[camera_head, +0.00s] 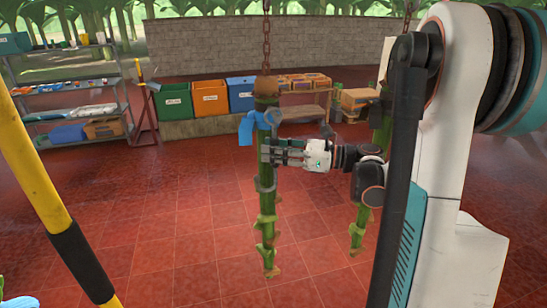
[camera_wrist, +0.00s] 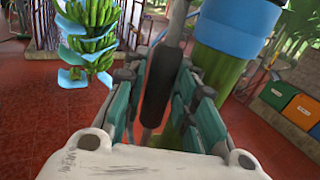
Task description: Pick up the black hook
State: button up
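The black hook shows in the wrist view as a long dark handle (camera_wrist: 161,85), slightly tilted, standing between the teal finger pads of my gripper (camera_wrist: 160,88). A narrow gap shows on the handle's left side, so the fingers look open around it. In the head view my gripper (camera_head: 268,152) is beside a hanging green stem (camera_head: 267,215), just below its blue wrap (camera_head: 246,127). A grey curved piece (camera_head: 264,185) shows below the fingers against the stem; I cannot tell whether it belongs to the hook. The handle is not clear in the head view.
A second stem (camera_head: 357,230) hangs to the right. The wrist view shows a green bunch with blue sheets (camera_wrist: 90,40) at left. Green (camera_head: 173,101), orange (camera_head: 210,98) and blue (camera_head: 241,94) bins stand behind. A yellow-black pole (camera_head: 45,180) crosses the left foreground. The floor is clear.

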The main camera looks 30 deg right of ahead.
jog(key=shift+c, duration=0.2)
grip_shut()
jog(key=shift+r, duration=0.1)
jog(key=shift+r, duration=0.1)
jog(key=shift+s+r, duration=0.1)
jog(key=shift+s, duration=0.15)
jog(key=s+a, duration=0.2)
jog(key=s, duration=0.6)
jog(key=s+a, duration=0.3)
jog(key=s, duration=0.6)
jog(key=shift+b, duration=0.4)
jog(key=shift+r, duration=0.1)
